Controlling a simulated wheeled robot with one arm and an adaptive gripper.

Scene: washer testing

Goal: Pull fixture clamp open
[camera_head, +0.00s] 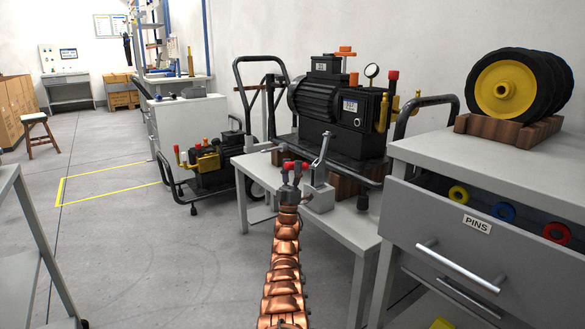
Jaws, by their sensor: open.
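My gripper (296,167), at the end of my copper arm, has red fingertips. It is open, with its fingertips just left of the lever. I cannot tell whether a fingertip touches the lever. My gripper hides part of the clamp's left side.
A black pump (325,100) with a gauge stands behind the clamp, close to it. A grey drawer cabinet (480,225) marked PINS stands at the right, with black wheels (507,88) on top. A smaller pump cart (205,165) stands at the left. Floor left of my arm is clear.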

